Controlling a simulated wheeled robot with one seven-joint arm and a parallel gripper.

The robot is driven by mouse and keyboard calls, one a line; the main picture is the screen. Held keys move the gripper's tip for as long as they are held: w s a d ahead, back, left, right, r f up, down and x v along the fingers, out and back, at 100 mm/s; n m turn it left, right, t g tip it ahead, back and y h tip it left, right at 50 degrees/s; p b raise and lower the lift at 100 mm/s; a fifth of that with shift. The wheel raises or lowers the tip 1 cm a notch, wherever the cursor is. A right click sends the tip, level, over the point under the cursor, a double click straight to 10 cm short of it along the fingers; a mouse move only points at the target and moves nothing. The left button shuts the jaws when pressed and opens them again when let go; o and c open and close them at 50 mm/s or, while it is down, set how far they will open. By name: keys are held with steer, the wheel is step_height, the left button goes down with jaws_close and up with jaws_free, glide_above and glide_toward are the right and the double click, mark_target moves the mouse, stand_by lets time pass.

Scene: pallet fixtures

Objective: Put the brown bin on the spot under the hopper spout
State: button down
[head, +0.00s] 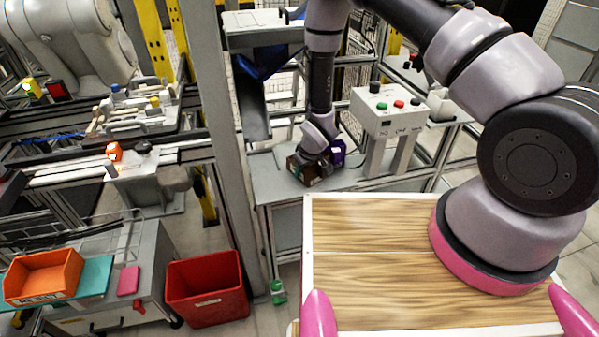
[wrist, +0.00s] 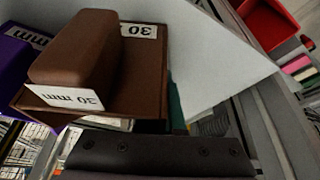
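The brown bin (head: 303,171) sits on the grey bench in the head view, partly covered by my gripper (head: 318,152). In the wrist view the brown bin (wrist: 150,75) fills the upper left, with white "30 mm" labels and a rounded brown block rising from it. My gripper is right at the bin; its dark bolted edge shows along the bottom of the wrist view. The fingertips are hidden, so I cannot tell whether they grip it. A dark sloping chute (head: 252,108) under a blue hopper (head: 262,62) stands left of the bin. The spot under its spout is not clearly visible.
A purple bin (head: 338,152) stands close beside the brown bin. A control box (head: 385,112) with coloured buttons is to the right on the bench (head: 265,185). A grey upright post (head: 222,120) stands at left. A red crate (head: 207,290) is on the floor.

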steer(key=shift+f, duration=0.1)
steer(key=c, duration=1)
jaws_free()
steer(key=shift+c, duration=0.2)
steer(key=v, duration=1.2)
